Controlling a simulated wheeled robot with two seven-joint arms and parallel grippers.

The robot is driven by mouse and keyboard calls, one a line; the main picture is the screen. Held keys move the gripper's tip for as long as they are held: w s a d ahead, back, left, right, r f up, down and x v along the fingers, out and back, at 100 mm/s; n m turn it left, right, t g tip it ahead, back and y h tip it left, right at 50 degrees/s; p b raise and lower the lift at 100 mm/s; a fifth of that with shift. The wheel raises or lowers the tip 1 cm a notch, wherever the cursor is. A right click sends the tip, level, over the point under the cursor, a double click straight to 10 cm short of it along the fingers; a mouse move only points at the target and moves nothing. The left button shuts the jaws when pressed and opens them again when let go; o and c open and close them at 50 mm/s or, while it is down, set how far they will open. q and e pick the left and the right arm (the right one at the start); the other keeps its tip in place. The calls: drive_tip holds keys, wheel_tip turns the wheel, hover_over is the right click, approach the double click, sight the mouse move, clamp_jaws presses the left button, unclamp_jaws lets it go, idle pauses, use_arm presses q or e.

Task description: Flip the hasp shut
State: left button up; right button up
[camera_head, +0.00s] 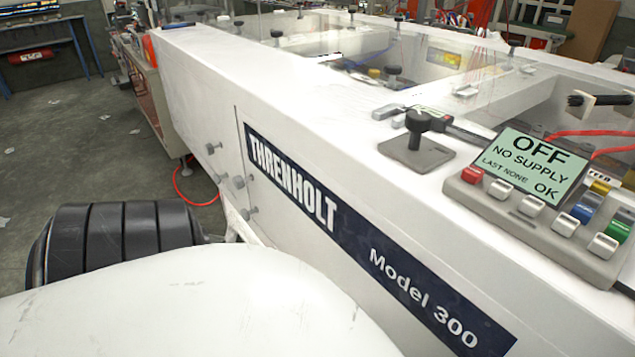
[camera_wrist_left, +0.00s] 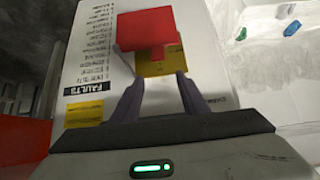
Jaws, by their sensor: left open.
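In the left wrist view, my left gripper (camera_wrist_left: 155,84) is open, its two dark fingers apart. A flat red piece (camera_wrist_left: 144,28) shows just beyond the fingertips, in front of a yellow plate or label (camera_wrist_left: 162,65). I cannot tell whether the red piece is the hasp, or whether the fingers touch it. Both lie over a white panel (camera_wrist_left: 90,70) with printed lines and the word FAULTS. No hasp can be made out in the head view. My right gripper is not in view.
The long white Threnholt machine (camera_head: 400,235) fills the head view's middle and right. Its control panel (camera_head: 535,210) reads OFF, NO SUPPLY. A knobbed clamp (camera_head: 418,150) stands on its top edge. Small knobs (camera_head: 238,182) stick out of its side. Grey floor (camera_head: 75,130) is open at left.

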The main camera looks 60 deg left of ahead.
use_arm(q)
drive_tip(key=shift+v, duration=1.5)
